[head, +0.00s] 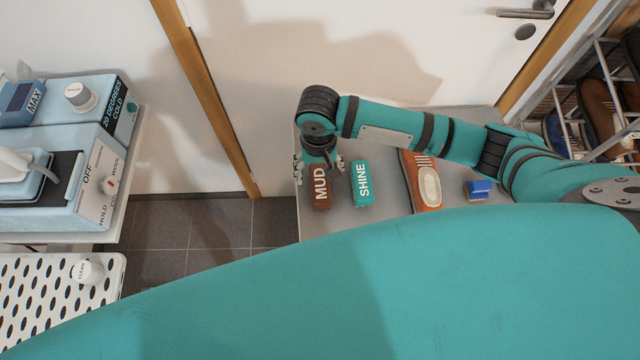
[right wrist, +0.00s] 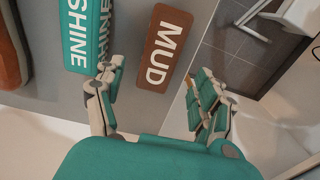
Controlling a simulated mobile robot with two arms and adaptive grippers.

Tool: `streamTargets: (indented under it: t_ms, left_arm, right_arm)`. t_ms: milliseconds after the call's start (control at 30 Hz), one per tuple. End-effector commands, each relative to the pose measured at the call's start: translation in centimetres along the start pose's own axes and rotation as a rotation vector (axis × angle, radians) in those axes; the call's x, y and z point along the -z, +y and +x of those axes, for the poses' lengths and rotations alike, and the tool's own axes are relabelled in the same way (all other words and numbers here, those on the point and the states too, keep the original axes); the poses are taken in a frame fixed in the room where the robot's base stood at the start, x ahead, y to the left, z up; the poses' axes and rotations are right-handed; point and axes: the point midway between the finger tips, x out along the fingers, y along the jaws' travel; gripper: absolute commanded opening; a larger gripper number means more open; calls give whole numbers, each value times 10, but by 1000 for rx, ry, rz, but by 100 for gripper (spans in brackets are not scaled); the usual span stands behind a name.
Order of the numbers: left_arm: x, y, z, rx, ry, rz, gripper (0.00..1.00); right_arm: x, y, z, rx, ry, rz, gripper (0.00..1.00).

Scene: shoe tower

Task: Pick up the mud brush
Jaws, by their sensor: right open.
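The mud brush (head: 320,187) is a brown block with the white word MUD. It lies near the left end of the grey bench top (head: 385,225). My right gripper (head: 319,165) is over it, pointing down, and hides its far end. In the right wrist view the mud brush (right wrist: 166,48) shows between and beyond the open fingers (right wrist: 156,92), which hold nothing. I cannot tell whether a finger touches it. The teal SHINE brush (head: 362,183) lies just right of the mud brush, and one finger overlaps it in the right wrist view. My left gripper is not in view.
A brown shoe (head: 424,182) and a blue and yellow item (head: 477,189) lie further right on the bench. A shoe rack (head: 600,120) stands at the far right. Light blue appliances (head: 70,150) stand at the left. Tiled floor (head: 215,222) is clear between.

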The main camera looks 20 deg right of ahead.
Motion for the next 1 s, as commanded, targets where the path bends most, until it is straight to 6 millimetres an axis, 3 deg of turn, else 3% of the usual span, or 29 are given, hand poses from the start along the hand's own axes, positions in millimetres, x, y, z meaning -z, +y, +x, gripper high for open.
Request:
streamTargets:
  t_ms: [233,533,833,1000]
  left_arm:
    - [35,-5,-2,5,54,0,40]
    - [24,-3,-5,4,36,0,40]
    - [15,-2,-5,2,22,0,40]
    - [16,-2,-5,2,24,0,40]
  right_arm:
    - [-2,0,18,-1,-1,0,71]
    - [-6,2,59,-1,0,0,71]
    - [-6,2,65,1,1,-1,71]
    - [-6,2,65,1,1,-1,50]
